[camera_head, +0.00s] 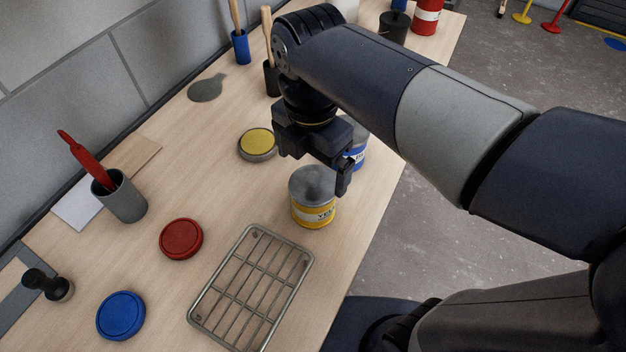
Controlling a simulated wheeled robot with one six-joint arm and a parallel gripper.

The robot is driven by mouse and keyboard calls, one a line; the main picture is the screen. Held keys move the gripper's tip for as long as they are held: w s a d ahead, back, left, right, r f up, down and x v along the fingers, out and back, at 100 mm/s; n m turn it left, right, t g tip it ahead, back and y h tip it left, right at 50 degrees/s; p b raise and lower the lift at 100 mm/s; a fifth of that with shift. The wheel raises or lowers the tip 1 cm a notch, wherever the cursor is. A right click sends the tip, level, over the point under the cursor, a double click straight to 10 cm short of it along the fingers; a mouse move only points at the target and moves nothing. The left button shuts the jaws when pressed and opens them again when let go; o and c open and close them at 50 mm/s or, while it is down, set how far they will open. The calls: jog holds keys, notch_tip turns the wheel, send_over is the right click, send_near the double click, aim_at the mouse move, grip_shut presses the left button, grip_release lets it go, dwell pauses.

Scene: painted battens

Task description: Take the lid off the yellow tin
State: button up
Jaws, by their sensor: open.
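The yellow tin (314,215) stands upright on the wooden bench, right of the middle, with a pale label partly readable on its side. Its top (308,184) is grey and round; part of it is in the gripper's shadow, and I cannot tell for sure whether it is a lid. My gripper (312,162) is pointed down over the tin, its jaws apart with nothing seen between them. One finger shows close to the tin's upper right edge; I cannot tell whether it touches.
A blue tin (357,157) stands just behind, partly hidden by my gripper. A round yellow-topped disc (257,143) lies to the left. A wire rack (250,290), red lid (181,239) and blue lid (120,315) lie in front. A grey cup (124,198) stands left.

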aim_at(314, 176)
jog(key=f, duration=0.3)
jog(key=shift+d+f, duration=0.2)
jog(key=c, duration=1)
jog(key=shift+o, duration=0.2)
jog(key=shift+r, duration=0.1)
